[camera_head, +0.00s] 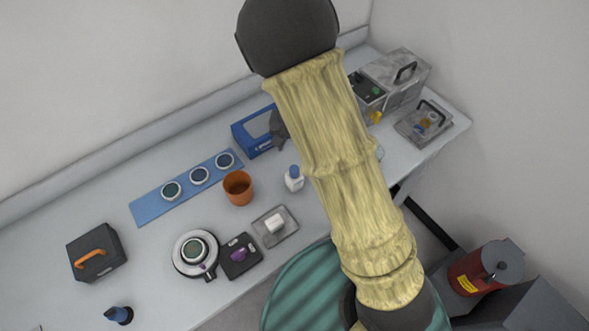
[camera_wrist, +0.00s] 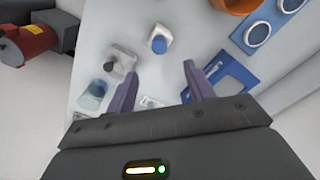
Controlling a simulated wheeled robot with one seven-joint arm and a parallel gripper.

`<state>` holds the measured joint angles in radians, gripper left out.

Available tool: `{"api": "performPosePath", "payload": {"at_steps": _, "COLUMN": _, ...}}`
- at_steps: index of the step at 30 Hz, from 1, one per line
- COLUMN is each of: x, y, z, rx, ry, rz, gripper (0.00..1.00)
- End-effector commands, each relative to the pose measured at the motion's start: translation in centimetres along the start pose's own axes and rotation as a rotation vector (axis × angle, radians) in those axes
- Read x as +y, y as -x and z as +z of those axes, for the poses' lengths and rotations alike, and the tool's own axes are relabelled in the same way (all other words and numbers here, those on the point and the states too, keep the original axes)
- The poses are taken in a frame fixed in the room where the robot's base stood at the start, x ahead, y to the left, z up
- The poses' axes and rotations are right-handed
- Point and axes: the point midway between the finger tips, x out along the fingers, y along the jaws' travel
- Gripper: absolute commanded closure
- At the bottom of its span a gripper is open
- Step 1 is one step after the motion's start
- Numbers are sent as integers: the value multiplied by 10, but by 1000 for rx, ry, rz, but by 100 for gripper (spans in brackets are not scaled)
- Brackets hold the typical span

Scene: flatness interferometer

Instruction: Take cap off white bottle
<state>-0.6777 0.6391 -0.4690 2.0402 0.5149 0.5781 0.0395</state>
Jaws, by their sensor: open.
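The white bottle (camera_head: 293,183) with its blue cap (camera_head: 295,170) stands upright on the bench, just left of my arm in the head view. In the wrist view the bottle (camera_wrist: 163,31) is seen from above, and the blue cap (camera_wrist: 159,46) is on it. My gripper (camera_wrist: 159,75) is open and empty in the wrist view. Its two purple fingers are apart, and the bottle appears beyond the gap between their tips, not touching them. My arm covers part of the bench in the head view.
In the wrist view, a pale container with a dark top (camera_wrist: 117,64) and a glass with blue contents (camera_wrist: 92,96) stand left of the bottle. An orange pot (camera_head: 238,190), a blue box (camera_head: 252,136) and a tray with a white block (camera_head: 262,234) are near the bottle.

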Motion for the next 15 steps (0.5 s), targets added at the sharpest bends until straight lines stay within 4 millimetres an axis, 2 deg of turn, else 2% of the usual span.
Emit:
{"api": "performPosePath", "payload": {"at_steps": 9, "x": 1, "y": -54, "z": 0, "rx": -4, "ry": -3, "rz": 2, "gripper": 47}}
{"api": "performPosePath", "payload": {"at_steps": 15, "x": 0, "y": -72, "z": 0, "rx": 0, "ry": -1, "rz": 0, "gripper": 47}}
